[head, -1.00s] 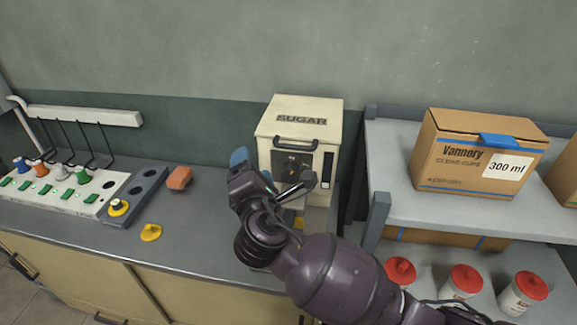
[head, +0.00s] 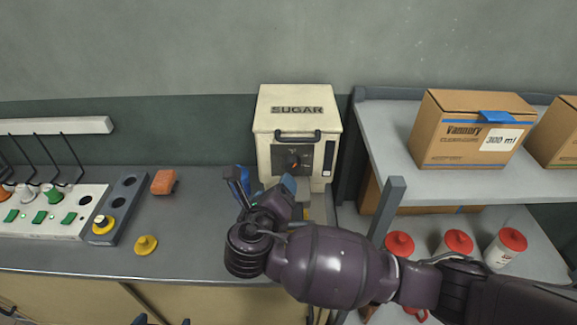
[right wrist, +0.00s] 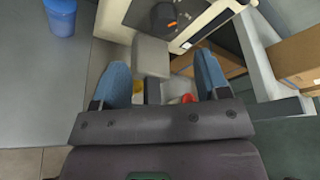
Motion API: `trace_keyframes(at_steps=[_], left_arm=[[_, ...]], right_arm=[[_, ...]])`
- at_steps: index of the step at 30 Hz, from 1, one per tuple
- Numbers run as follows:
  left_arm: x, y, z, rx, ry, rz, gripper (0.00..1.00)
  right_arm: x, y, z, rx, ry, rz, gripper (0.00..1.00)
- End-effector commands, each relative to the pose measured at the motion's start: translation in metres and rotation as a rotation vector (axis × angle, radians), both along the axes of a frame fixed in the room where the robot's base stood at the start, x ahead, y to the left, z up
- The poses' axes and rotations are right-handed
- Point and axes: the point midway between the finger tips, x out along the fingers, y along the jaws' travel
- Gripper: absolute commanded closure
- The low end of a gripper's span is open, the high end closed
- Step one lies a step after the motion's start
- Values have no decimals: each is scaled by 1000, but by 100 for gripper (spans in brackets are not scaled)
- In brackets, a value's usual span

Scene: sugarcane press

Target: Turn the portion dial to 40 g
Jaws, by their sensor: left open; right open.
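The cream sugar dispenser (head: 265,120) stands at the right end of the counter. Its dark round portion dial (head: 293,160) has an orange-red pointer mark; the marks around it are too small to read. The dial also shows at the top of the right wrist view (right wrist: 164,17). My right gripper (head: 262,190) is open and empty, in front of the dispenser and below the dial, apart from it. Its two blue fingers stand well apart in the right wrist view (right wrist: 162,85). My left gripper (head: 163,320) shows only as blue fingertips, apart, at the bottom edge.
A blue cup (right wrist: 60,16) stands near the dispenser. An orange block (head: 163,182) and a yellow knob piece (head: 146,244) lie on the counter, left of the gripper. A grey shelf (head: 375,130) with a carton (head: 470,135) and red-lidded jars (head: 458,243) stands at the right.

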Motion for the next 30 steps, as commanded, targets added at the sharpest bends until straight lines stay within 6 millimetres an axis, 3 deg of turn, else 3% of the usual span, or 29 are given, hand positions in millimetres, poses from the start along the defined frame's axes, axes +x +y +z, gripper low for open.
trace_keyframes(at_steps=[4, 11, 24, 30], left_arm=[[0, -1, 1, -2, -2, 1, 4], [0, -2, 3, -4, -5, 1, 4], [0, -1, 6, -3, -3, 1, 4], [-1, -1, 5, -2, 1, 0, 4]], right_arm=[[-1, -4, -1, -108, 30, 5, 32], [10, -6, -3, -138, 37, 13, 32], [77, -23, -20, -137, 35, 13, 32], [95, -28, -25, -136, 36, 13, 32]])
